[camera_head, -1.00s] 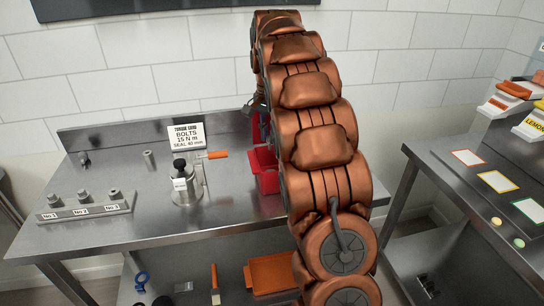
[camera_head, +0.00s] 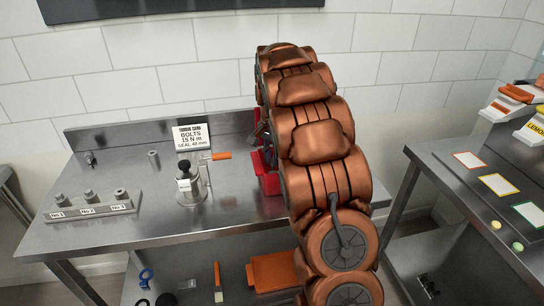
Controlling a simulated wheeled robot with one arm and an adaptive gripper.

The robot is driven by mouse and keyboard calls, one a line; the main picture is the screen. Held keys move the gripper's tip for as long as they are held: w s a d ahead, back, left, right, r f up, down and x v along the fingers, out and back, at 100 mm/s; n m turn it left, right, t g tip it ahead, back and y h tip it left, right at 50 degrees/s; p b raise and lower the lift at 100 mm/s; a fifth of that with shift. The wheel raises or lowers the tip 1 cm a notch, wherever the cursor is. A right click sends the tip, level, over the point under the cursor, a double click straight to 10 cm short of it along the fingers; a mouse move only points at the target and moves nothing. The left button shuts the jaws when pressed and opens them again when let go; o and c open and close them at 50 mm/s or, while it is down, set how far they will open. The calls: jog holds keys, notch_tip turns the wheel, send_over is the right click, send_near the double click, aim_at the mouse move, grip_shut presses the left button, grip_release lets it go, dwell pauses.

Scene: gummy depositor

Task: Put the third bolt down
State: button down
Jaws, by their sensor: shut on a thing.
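My gripper (camera_head: 262,140) is only partly visible, as dark parts at the far end of my copper-coloured arm, by the red bin (camera_head: 268,182). The arm hides its fingertips and whatever is between them. It is shut; no bolt shows in it. A grey rack (camera_head: 92,210) marked No 1, No 2 and No 3 stands at the left front of the steel bench. A metal piece stands at each mark: No 1 (camera_head: 59,200), No 2 (camera_head: 89,196) and No 3 (camera_head: 121,195). The No 3 piece looks like a cylinder with a dark top.
A sign (camera_head: 188,137) reads bolts, 15 N m. Two small metal parts (camera_head: 153,155) (camera_head: 90,158) stand behind. The bench (camera_head: 130,232) is clear between rack and fixture.

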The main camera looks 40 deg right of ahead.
jog(key=shift+f+b, duration=0.3)
jog(key=shift+f, duration=0.35)
jog(key=c, duration=1.1)
grip_release()
jog(key=shift+o, duration=0.2)
notch_tip(320, 180, up, 13)
jog(key=p, duration=0.4)
jog(key=s+a+r+n, duration=0.2)
jog(key=s+a+n, duration=0.1)
jog(key=s+a, duration=0.55)
jog(key=s+a+f+n, duration=0.2)
jog(key=s+a, duration=0.3)
jog(key=s, duration=0.4)
jog(key=s+a+f+n+g, duration=0.1)
jog(key=s+a+f+n, duration=0.2)
jog(key=s, duration=0.7)
jog(key=s+a+f+n, duration=0.2)
jog(key=s+a+n, duration=0.3)
jog(key=s+a, duration=0.2)
jog(key=shift+s+a+f+g, duration=0.3)
jog(key=shift+s+f+g, duration=0.1)
jog(key=shift+s, duration=0.75)
